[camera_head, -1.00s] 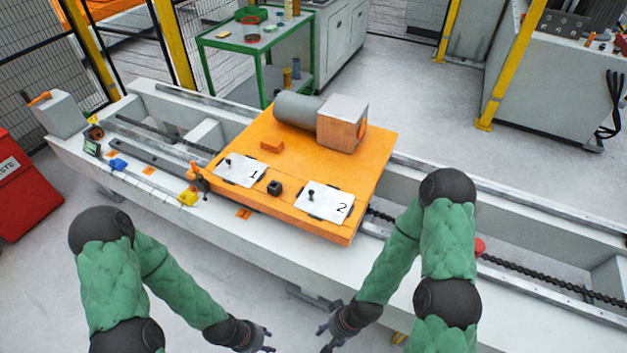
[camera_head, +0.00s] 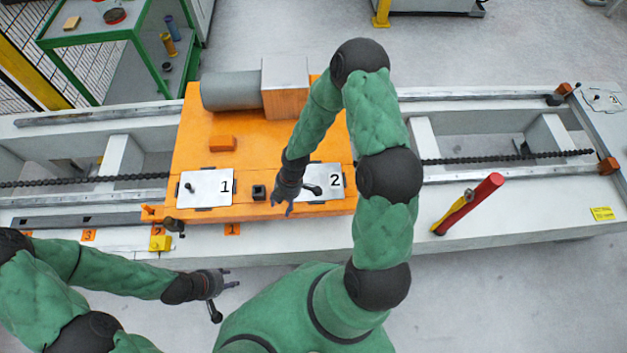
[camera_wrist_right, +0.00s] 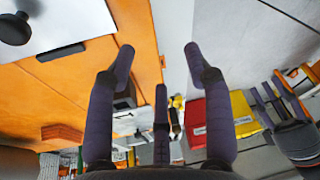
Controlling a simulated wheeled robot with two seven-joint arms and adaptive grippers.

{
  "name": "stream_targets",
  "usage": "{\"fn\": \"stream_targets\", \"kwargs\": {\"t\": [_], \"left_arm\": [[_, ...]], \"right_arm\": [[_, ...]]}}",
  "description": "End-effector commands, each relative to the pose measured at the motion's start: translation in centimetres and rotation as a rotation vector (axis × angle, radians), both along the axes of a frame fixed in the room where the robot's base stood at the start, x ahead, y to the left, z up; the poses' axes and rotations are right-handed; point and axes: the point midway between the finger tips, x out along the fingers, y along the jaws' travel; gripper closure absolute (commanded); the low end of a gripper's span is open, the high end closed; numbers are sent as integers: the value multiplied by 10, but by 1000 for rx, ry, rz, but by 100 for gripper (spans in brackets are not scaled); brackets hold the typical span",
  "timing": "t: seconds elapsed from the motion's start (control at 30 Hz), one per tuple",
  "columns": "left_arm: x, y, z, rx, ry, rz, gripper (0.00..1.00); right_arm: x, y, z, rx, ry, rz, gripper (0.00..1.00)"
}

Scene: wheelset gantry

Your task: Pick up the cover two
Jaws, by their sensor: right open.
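Cover two (camera_head: 324,176) is a white plate marked 2 with a black knob, lying on the right part of the orange platform (camera_head: 200,145). My right gripper (camera_head: 281,206) is open, beside the plate's left edge, with its fingers apart from the knob. My right forearm and hand hide part of the plate. In the right wrist view a white plate with a black knob (camera_wrist_right: 14,28) shows at the top left, outside the open fingers (camera_wrist_right: 158,58). My left gripper (camera_head: 224,292) is in front of the bench; its fingers look spread and empty.
A grey cylinder (camera_head: 230,91) and orange block (camera_head: 222,143) are behind.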

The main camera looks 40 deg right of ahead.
Motion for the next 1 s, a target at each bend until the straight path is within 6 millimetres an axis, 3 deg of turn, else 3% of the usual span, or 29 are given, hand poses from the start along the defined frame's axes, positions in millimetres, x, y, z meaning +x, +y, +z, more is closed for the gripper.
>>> {"fn": "stream_targets", "kwargs": {"t": [0.2, 0.4, 0.53, 0.67, 1.0], "left_arm": [[0, 0, 0, 0, 1, 0, 60], [0, 0, 0, 0, -1, 0, 60], [0, 0, 0, 0, -1, 0, 60], [0, 0, -2, 0, -1, 0, 60], [0, 0, -19, 0, -1, 0, 60]], "right_arm": [[41, -51, 32, -122, -139, 601, 48], [62, -88, 57, -209, -173, 982, 48], [68, -100, 65, -236, -172, 1103, 48], [69, -104, 61, -242, -170, 1143, 48], [68, -103, 15, -240, -169, 1140, 48]]}}
